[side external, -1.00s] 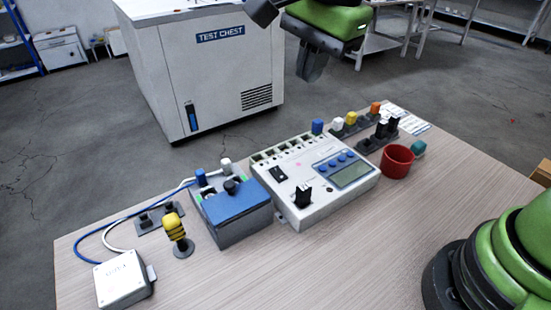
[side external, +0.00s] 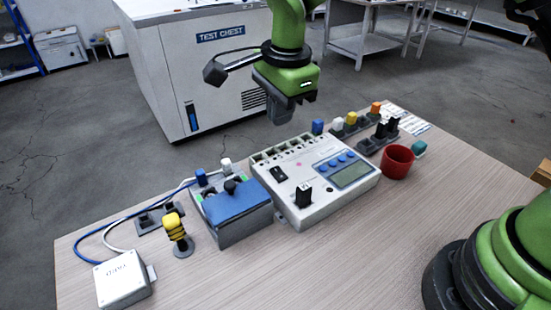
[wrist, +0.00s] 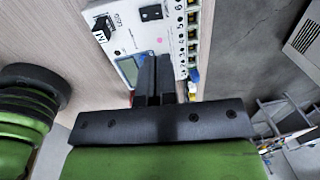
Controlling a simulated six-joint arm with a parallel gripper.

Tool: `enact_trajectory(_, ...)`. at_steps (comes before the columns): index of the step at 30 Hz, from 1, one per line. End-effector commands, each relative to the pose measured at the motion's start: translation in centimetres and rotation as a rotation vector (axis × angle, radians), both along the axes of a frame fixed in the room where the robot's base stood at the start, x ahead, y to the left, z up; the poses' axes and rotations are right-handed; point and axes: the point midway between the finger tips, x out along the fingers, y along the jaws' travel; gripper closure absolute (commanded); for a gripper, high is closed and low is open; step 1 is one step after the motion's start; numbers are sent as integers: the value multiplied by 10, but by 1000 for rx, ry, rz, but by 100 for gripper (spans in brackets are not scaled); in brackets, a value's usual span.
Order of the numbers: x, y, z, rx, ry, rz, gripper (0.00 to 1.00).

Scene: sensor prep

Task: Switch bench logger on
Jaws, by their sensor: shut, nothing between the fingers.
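The bench logger (side external: 325,207) is a white box with a grey display (side external: 352,175), blue buttons and a row of slots along its back edge. A black rocker switch (side external: 278,174) sits on its left part, and it also shows in the wrist view (wrist: 151,12). A black block-like knob (side external: 304,195) stands near the front.
A red cup (side external: 397,162) and blocks with coloured plugs stand to the right. The front table area is clear.

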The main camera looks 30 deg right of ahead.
Motion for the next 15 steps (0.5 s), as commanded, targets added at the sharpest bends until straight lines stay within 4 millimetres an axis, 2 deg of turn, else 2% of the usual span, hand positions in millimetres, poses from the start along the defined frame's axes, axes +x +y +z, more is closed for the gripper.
enact_trajectory(9, 7, 0, -69, -2, 7, 0, 100)
enact_trajectory(15, 11, 0, -102, -1, 3, 1, 100)
